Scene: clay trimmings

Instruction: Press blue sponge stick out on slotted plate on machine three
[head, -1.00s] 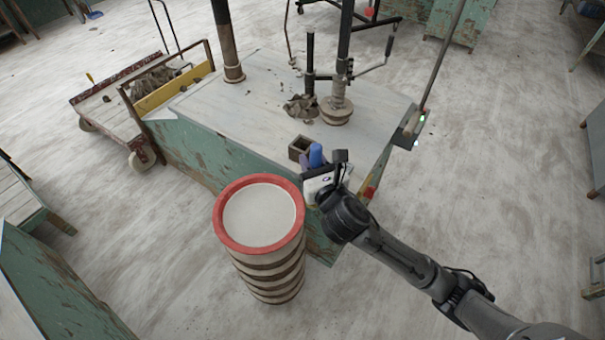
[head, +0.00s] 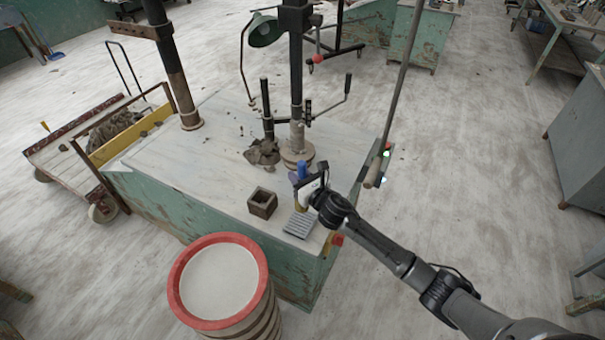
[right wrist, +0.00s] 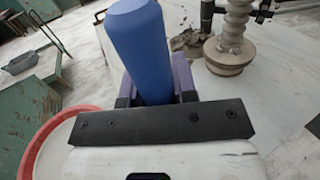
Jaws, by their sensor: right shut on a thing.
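My right gripper (head: 303,184) is shut on the blue sponge stick (head: 302,170) above the right front part of the machine's pale top. The stick's lower end is hidden in the wrist view; a small yellowish part shows below the gripper in the head view. The grey slotted plate (head: 299,225) lies near the front right corner of the top, just in front of and below the gripper. Contact with the plate cannot be told. My left gripper is not in view.
A small square open box (head: 262,203) stands left of the plate. A red-rimmed drum (head: 178,287) stands before the machine. A post with a round base (head: 297,155) and clay scraps (head: 262,152) are behind.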

